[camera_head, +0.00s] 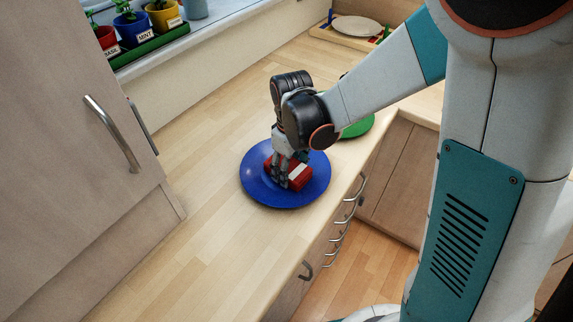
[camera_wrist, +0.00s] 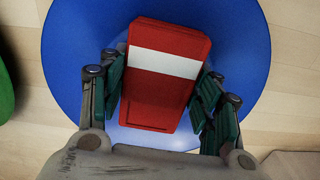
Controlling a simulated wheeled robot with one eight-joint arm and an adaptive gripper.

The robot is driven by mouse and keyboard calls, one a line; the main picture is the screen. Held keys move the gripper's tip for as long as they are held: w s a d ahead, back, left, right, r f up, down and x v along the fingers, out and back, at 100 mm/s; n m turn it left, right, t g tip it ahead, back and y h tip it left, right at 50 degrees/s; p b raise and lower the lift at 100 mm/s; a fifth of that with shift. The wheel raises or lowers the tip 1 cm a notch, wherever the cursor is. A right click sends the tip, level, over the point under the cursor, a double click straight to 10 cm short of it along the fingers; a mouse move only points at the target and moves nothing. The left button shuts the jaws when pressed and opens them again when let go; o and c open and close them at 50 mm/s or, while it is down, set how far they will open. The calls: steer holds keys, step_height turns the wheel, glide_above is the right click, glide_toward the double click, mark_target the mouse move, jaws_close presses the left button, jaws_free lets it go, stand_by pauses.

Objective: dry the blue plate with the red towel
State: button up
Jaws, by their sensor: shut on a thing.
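The blue plate (camera_head: 258,191) lies flat on the wooden worktop; its rim also shows in the wrist view (camera_wrist: 75,45). The red towel (camera_head: 301,177) is a folded block with a white stripe, on the plate right of its middle; it fills the centre of the wrist view (camera_wrist: 160,95). My gripper (camera_head: 284,176) points down over the plate, and its fingers (camera_wrist: 163,90) are shut on the towel from both sides. Part of the towel is hidden behind the fingers in the head view. I cannot tell how firmly the towel touches the plate.
A green plate (camera_head: 357,128) lies behind my wrist, partly hidden. A rack with a pale plate (camera_head: 357,28) stands at the far end. Potted herbs (camera_head: 162,16) line the windowsill. A tall cabinet (camera_head: 70,150) stands at left. The worktop (camera_head: 190,240) in front of the blue plate is clear.

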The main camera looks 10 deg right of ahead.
steer(key=shift+w+a, duration=0.6)
steer(key=shift+w, duration=0.15)
steer(key=shift+s+d, duration=0.1)
steer(key=shift+s+d+f, duration=0.15)
steer(key=shift+s+d, duration=0.45)
steer(key=shift+s, duration=0.2)
steer(key=shift+c, duration=0.5)
steer(key=shift+w+a, duration=0.1)
steer(key=shift+w+a+b, duration=0.3)
steer(key=shift+w+a, duration=0.3)
steer(key=shift+w, duration=0.2)
steer(key=shift+s+d, duration=0.1)
